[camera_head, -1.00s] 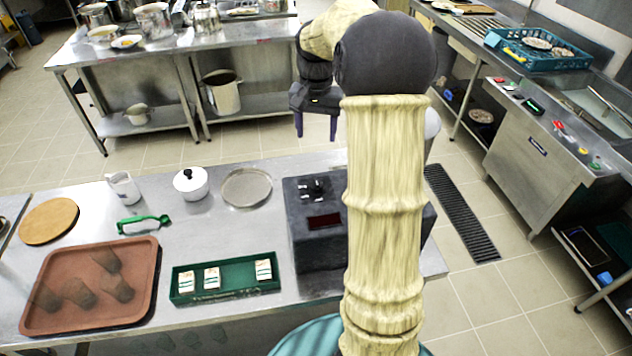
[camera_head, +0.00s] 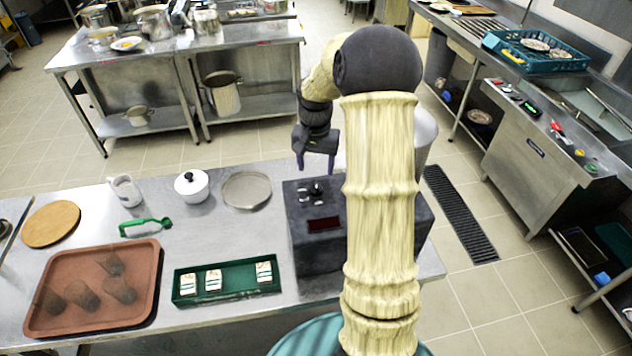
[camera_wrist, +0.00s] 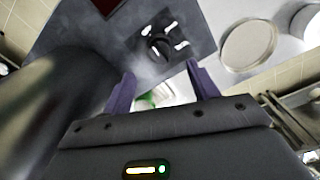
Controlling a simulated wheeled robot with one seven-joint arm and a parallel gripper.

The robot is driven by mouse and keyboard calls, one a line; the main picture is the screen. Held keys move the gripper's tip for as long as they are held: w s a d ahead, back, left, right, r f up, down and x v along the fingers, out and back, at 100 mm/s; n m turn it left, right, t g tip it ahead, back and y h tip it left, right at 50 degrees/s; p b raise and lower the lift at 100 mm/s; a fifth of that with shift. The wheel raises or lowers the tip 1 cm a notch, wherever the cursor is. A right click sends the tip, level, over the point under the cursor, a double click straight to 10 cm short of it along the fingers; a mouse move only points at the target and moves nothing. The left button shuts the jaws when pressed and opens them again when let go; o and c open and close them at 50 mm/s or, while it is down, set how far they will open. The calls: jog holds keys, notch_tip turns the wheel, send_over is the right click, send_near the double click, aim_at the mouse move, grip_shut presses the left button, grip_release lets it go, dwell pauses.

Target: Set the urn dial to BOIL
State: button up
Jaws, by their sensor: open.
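The urn's dark grey control box (camera_head: 312,244) stands on the steel counter, with a dark red display (camera_head: 325,224) on its top. The black dial (camera_head: 317,189) is at the back of that top, with light marks around it; the marks are too small to read. In the wrist view the dial (camera_wrist: 160,45) lies beyond the fingertips, a little above the gap between them. My gripper (camera_head: 316,163) is open and empty, above and behind the dial, apart from it. Its purple fingers (camera_wrist: 160,82) point toward the box. My arm hides the box's right part.
Left of the box are a round metal tray (camera_head: 246,190), a white lidded pot (camera_head: 192,186), a green-handled tool (camera_head: 145,227) and a white jug (camera_head: 126,191). In front are a green box (camera_head: 226,294) and a brown tray (camera_head: 50,312). Free counter lies between.

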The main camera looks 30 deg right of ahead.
aim_at(315, 183)
notch_tip(315, 183, down, 8)
jog(key=shift+r+p, duration=0.15)
jog(key=shift+p, duration=0.6)
jog(key=c, duration=1)
